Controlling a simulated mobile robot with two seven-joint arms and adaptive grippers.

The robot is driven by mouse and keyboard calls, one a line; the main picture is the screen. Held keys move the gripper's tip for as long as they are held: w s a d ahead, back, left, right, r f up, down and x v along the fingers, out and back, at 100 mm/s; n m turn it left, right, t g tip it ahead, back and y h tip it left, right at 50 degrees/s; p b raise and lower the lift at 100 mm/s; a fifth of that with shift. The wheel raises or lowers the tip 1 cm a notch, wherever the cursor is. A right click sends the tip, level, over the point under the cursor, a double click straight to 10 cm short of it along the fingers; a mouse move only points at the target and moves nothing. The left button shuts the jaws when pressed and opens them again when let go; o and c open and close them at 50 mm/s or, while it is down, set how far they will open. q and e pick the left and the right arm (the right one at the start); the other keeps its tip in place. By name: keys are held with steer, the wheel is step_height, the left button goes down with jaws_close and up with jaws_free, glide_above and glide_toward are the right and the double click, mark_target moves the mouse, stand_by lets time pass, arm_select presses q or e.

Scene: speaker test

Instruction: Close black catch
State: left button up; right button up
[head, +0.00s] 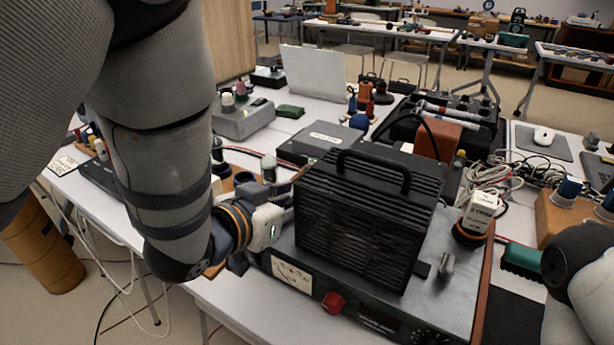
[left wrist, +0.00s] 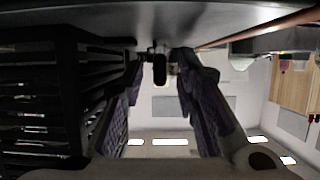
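A small upright black catch (left wrist: 160,68) shows in the left wrist view, between and just beyond my left fingertips. My left gripper (left wrist: 158,85) is open, with purple-grey finger pads on either side of the catch and a visible gap. I cannot tell whether either finger touches it. In the head view, my left gripper (head: 284,208) is low against the left side of the black ribbed box (head: 362,222), and its fingertips are mostly hidden. The catch cannot be made out there. My right arm shows at the right edge, but its gripper is out of view.
The box has a top handle (head: 375,165) and stands on a test instrument (head: 440,305) with a red knob (head: 333,302). A white-labelled block (head: 480,211) and cables crowd the right; a dark case (head: 322,143) lies behind.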

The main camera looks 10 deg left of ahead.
arm_select(q)
jaws_close()
